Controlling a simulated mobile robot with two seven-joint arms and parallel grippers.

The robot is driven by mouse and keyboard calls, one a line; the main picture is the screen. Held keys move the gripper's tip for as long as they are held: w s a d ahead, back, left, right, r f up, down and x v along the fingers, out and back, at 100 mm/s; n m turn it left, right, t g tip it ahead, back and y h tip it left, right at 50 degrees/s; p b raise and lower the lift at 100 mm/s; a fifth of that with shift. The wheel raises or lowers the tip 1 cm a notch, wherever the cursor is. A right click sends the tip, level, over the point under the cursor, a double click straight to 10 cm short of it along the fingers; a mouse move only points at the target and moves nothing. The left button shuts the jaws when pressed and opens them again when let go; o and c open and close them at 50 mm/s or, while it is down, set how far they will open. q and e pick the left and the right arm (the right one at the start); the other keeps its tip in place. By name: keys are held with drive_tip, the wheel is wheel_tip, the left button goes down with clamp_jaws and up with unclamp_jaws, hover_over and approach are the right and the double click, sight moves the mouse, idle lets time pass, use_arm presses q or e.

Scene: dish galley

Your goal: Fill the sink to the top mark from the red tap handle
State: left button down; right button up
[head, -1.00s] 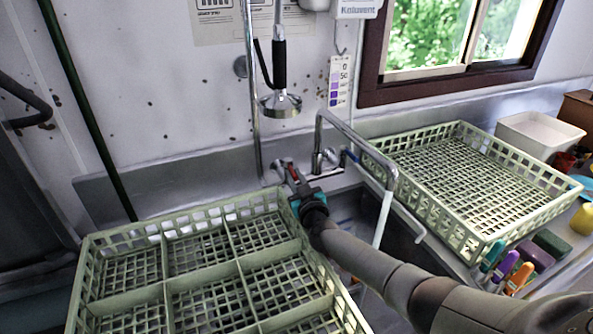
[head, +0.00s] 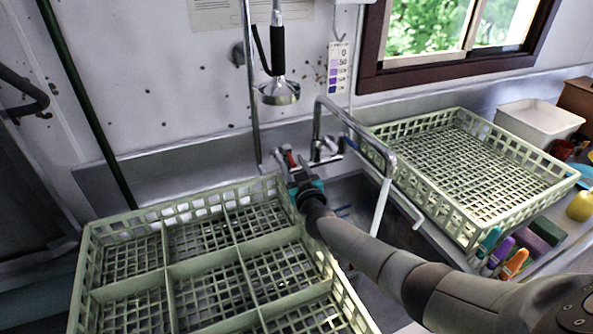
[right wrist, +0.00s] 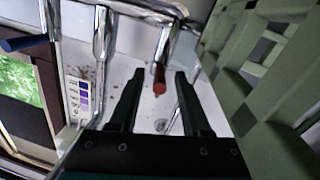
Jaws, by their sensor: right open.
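The red tap handle (head: 290,158) is on the chrome fitting at the wall, left of the tap spout (head: 350,118). My right gripper (head: 296,172) is at this handle. In the right wrist view its two fingers (right wrist: 158,74) are open, with the red handle (right wrist: 160,80) showing in the gap between their tips; I cannot tell whether they touch it. A pale stream (head: 380,208), apparently water, falls from the spout into the sink (head: 345,190). Small blue marks show on the sink wall; my arm hides much of the basin and the water level. My left gripper is out of view.
A green divided rack (head: 170,270) stands left of the sink, close to my right gripper. Another green rack (head: 470,222) stands on the right. A blue tap handle (head: 352,143) is near the spout. A spray head (head: 279,92) hangs above the fittings.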

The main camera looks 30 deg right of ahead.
drive_tip(key=s+a+p, duration=0.2)
drive_tip(key=s+p, duration=0.3)
drive_tip(key=s, duration=0.6)
drive_tip(key=shift+s, duration=0.35)
drive_tip(key=shift+a, duration=0.1)
drive_tip(key=shift+c, duration=0.3)
